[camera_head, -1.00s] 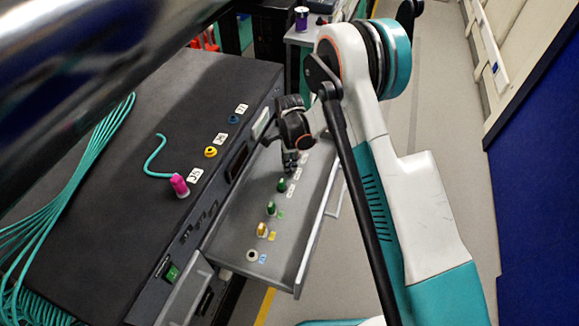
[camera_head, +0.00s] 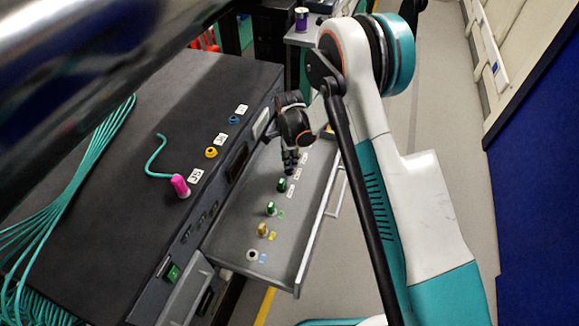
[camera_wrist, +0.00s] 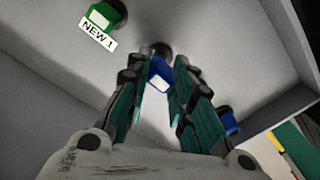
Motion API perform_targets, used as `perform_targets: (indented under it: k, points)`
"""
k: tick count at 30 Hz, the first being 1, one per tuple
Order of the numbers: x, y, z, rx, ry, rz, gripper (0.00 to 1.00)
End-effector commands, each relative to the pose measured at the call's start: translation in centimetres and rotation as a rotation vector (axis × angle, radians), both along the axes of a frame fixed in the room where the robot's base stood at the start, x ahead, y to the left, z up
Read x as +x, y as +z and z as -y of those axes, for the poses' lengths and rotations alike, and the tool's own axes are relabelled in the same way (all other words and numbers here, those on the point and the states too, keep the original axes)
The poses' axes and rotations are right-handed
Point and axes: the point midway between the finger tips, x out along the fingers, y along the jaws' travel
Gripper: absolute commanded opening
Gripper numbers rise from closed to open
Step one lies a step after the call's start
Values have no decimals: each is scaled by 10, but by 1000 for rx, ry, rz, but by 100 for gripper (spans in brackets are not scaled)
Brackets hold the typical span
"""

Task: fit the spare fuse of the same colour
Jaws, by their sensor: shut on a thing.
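My gripper (camera_head: 290,166) is low over the far part of the open grey drawer (camera_head: 232,235). In the wrist view its fingers (camera_wrist: 161,92) are closed around a blue fuse (camera_wrist: 159,73), right by a dark round hole in the drawer floor. A second blue fuse (camera_wrist: 230,122) shows beside the right finger. A green fuse (camera_wrist: 103,16) sits near a "NEW 1" label. In the head view, two green fuses (camera_head: 282,185) (camera_head: 270,208) and a yellow one (camera_head: 262,230) stand in a row. A white-ringed round socket (camera_head: 252,255) is beside a blue label.
The dark cabinet top (camera_head: 130,145) carries a pink plug (camera_head: 180,186) with a teal cable, a yellow ring (camera_head: 211,152) and a blue ring (camera_head: 234,119), each by a label. Teal cables (camera_head: 60,200) run along the left. Floor is clear right of the drawer.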

Motion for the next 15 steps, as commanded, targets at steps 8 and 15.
perform_targets:
  k: [8, 15]
  points:
    - [0, 14, 0, 0, 0, 0, 0]
    - [0, 25, 0, 0, 0, 0, 0]
